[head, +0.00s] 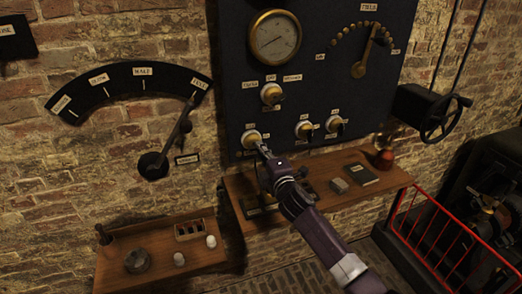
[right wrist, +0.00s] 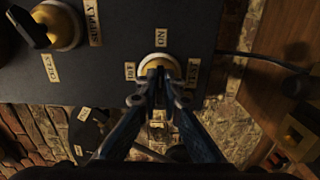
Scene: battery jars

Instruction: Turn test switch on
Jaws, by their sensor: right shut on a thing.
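The test switch (head: 250,139) is a brass-coloured round knob low on the left of the dark panel. It also shows in the right wrist view (right wrist: 157,63), with labels reading "ON" and "TEST" around it. My right gripper (head: 264,150) reaches up to it from below. In the right wrist view its fingers (right wrist: 159,90) are closed together on the switch's handle, which they mostly hide. The exact angle of the handle cannot be told. My left gripper is not in view.
Other switches (head: 271,94) (head: 304,129) sit close by on the panel (head: 235,60), below a round gauge (head: 275,36). A wooden shelf (head: 375,190) with small items juts out below. A red railing (head: 450,233) stands at the right.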

